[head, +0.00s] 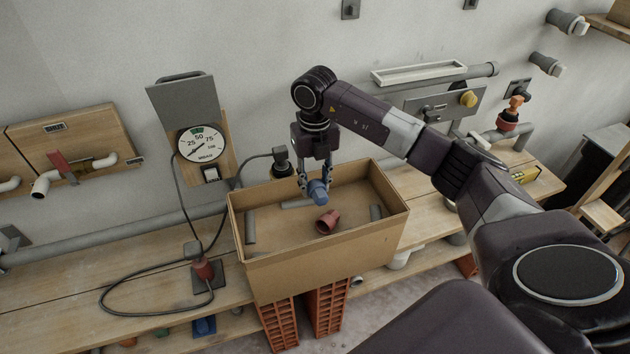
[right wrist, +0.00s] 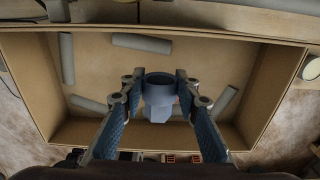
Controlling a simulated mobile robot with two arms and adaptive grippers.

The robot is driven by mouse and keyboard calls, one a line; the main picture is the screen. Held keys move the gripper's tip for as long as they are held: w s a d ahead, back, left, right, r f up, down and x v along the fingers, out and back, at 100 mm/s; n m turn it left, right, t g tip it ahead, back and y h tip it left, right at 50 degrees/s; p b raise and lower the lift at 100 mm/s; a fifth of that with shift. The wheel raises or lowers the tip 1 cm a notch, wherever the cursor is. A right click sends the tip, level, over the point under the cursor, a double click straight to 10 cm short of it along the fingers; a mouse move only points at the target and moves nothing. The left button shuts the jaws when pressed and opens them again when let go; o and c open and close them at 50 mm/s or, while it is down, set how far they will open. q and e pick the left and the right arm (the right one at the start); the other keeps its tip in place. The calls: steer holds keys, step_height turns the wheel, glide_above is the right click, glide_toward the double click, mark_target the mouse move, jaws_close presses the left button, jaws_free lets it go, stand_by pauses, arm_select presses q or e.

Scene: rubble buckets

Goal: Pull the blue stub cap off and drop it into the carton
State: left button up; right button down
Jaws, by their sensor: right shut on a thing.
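The blue stub cap (head: 318,190) is held in my right gripper (head: 313,180), above the inside of the open cardboard carton (head: 318,262). In the right wrist view the blue cap (right wrist: 159,92) sits between the two fingers of the right gripper (right wrist: 158,98), which are shut on it. The carton's brown wall (right wrist: 22,80) surrounds them in that view. A red-brown cap (head: 328,221) and several grey pipe pieces (head: 250,226) lie on the carton floor. In the wrist view the held blue cap mostly hides the red-brown one. My left gripper is not in view.
The carton stands at the wooden bench (head: 70,290), with orange crates (head: 328,306) below it. A gauge (head: 201,143) with a cable is behind left. A wall pipe with a red fitting (head: 508,121) is at the right. A black cable loops on the bench left of the carton.

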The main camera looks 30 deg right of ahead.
steer(key=c, duration=1.4)
jaws_free()
step_height(320, 180, up, 12)
steer(key=shift+r, duration=0.1)
